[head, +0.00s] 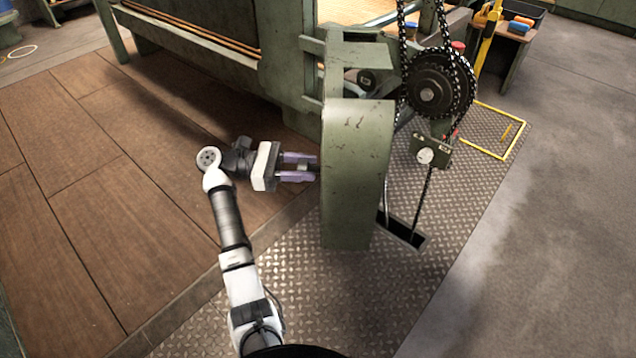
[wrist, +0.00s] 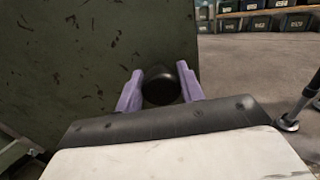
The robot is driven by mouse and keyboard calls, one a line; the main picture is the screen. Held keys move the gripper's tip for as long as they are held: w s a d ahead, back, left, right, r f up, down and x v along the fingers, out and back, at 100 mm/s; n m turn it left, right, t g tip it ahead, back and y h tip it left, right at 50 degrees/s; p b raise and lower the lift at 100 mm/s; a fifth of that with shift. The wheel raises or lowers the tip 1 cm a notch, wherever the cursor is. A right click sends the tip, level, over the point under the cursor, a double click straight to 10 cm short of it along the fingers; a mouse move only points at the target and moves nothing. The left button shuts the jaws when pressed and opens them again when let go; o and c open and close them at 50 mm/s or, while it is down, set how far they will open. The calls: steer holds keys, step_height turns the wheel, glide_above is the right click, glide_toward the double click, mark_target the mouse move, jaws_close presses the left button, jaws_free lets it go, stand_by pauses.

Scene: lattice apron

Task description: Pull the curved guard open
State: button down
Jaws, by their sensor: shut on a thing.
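The curved guard (head: 357,150) is a green, scuffed metal cover with a rounded top, standing at the middle of the head view. It stands swung out to the left of the chain and sprocket. Its flat green face (wrist: 85,60) fills the left of the wrist view. My gripper (head: 312,167) reaches it from the left with purple fingers. In the wrist view the fingers (wrist: 160,92) are shut on a round black knob (wrist: 161,86) at the guard's edge. The knob is mostly hidden in the head view.
A black sprocket (head: 428,88) with a hanging chain is exposed right of the guard. A dark slot (head: 402,232) opens in the diamond-plate floor (head: 400,290). A green machine frame (head: 285,60) stands behind.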

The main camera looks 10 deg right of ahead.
steer(key=w+a+m+g+y+b, duration=0.1)
steer(key=a+b, duration=0.5)
steer(key=b, duration=0.6)
steer(key=shift+w+a+m+g, duration=0.25)
steer(key=shift+w+m+g, duration=0.15)
steer(key=shift+w+g, duration=0.65)
steer(key=shift+w+t, duration=0.2)
steer(key=shift+t, duration=0.05)
steer(key=c, duration=0.9)
jaws_free()
steer(key=shift+a, duration=0.1)
steer(key=shift+s, duration=0.1)
step_height(320, 180, up, 20)
steer(key=p, duration=0.4)
steer(key=shift+p, duration=0.4)
